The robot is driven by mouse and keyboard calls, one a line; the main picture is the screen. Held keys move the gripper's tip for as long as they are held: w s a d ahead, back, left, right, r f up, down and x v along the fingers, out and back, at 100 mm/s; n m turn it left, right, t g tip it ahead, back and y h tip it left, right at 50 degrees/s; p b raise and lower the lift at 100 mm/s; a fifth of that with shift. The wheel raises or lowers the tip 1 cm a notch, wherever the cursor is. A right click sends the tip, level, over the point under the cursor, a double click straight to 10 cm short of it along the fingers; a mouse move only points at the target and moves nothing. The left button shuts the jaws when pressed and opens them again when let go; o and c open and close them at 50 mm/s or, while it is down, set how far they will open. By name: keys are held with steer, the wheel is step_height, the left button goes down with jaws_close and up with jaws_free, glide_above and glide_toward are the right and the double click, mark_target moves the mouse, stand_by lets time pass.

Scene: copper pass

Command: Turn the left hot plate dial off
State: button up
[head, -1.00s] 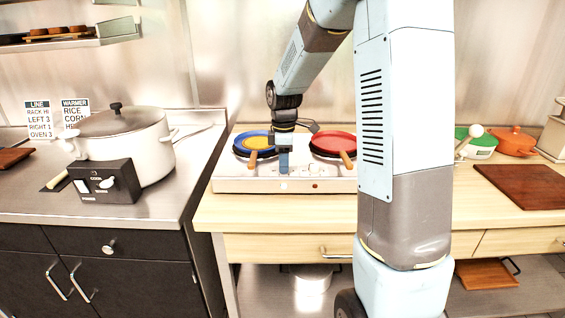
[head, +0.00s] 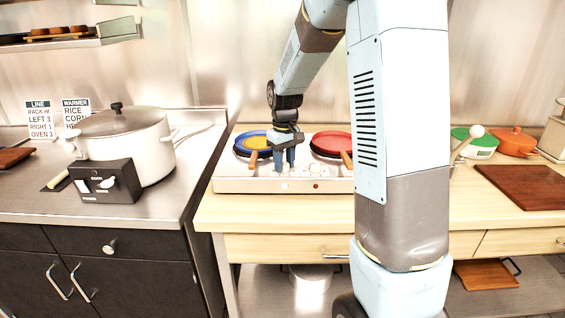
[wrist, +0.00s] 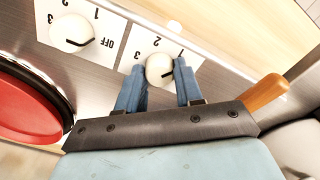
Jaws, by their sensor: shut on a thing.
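The hot plate (head: 240,185) stands on the wooden counter with two dials on its front. My gripper (head: 285,169) reaches down to the left dial. In the wrist view, my gripper's blue fingers (wrist: 160,82) stand on either side of the cream left dial (wrist: 160,68) and are shut on it. A dark mark shows on this dial, with the numbers 2 and 3 beside it. Its OFF label is not visible, likely behind a finger. The right dial (wrist: 72,33) is free, its mark towards its OFF label.
A blue-rimmed pan (head: 248,139) and a red pan (head: 332,142) sit on the hot plate, handles towards the front. The left pan's wooden handle (wrist: 266,93) is close to my gripper. A large pot (head: 125,145) stands on the left counter.

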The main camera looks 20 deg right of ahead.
mark_target(284, 163)
steer(key=m, duration=0.6)
steer(key=shift+w+r+m, duration=0.1)
steer(key=shift+m, duration=0.2)
steer(key=m, duration=0.5)
stand_by(0.4)
steer(key=o, duration=0.8)
steer(key=shift+a, duration=0.1)
steer(key=shift+o, duration=1.2)
step_height(284, 163, up, 14)
steer(key=shift+f, duration=0.25)
